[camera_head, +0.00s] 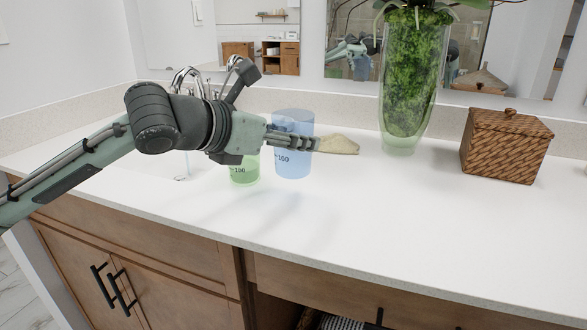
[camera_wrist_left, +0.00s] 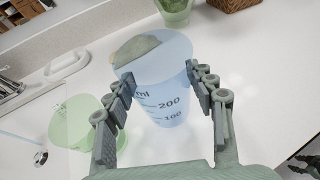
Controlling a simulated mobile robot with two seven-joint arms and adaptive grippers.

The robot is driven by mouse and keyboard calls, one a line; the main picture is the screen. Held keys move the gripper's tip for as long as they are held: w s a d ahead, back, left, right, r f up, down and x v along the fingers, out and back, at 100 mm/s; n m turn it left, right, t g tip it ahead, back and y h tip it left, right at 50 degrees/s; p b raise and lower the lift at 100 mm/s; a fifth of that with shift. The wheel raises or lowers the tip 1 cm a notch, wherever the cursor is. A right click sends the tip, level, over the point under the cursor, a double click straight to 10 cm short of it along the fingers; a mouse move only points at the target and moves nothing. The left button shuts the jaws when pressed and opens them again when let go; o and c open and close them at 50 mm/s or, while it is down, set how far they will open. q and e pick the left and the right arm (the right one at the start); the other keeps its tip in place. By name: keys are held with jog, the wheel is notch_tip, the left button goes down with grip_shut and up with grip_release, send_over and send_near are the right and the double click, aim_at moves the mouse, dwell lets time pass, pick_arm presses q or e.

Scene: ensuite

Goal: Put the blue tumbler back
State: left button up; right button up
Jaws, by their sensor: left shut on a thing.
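The blue tumbler (camera_head: 293,166) is see-through, upright and marked with a measuring scale. My left gripper (camera_head: 304,141) is shut on it, with a finger on either side of its upper part. The left wrist view shows the tumbler (camera_wrist_left: 163,92) between the two fingers (camera_wrist_left: 160,78). I cannot tell whether its base touches the counter. A green see-through tumbler (camera_head: 244,171) stands just left of it, partly hidden by my left gripper; it also shows in the wrist view (camera_wrist_left: 80,124).
A beige stone-like object (camera_head: 340,145) lies behind and right of the blue tumbler. A tall glass vase with greenery (camera_head: 408,95) and a lidded wicker box (camera_head: 505,146) stand farther right. The sink and taps are left. The counter's front right (camera_head: 400,215) is clear.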

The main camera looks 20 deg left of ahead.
aim_at(280, 164)
pick_arm(q)
notch_tip(280, 164, down, 4)
jog(key=shift+f, duration=0.55)
